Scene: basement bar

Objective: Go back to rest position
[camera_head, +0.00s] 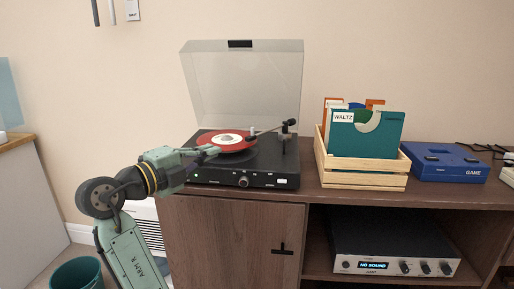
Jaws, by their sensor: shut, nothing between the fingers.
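My gripper (208,151) is shut and empty at the left front edge of the record player (212,178). Its tips overlap the left edge of the red record (232,137) in this view; I cannot tell whether they touch it. The record lies on the platter, with the tonearm (272,129) reaching over its right side. The clear lid (245,85) stands open. My arm comes up from the lower left, in front of the cabinet.
The wooden cabinet (230,235) carries a crate (360,180) of record sleeves and a blue game box (445,165). An amplifier (395,248) reading "NO SOUND" sits on the shelf below. A green bin (78,274) stands at lower left, near a counter (25,210).

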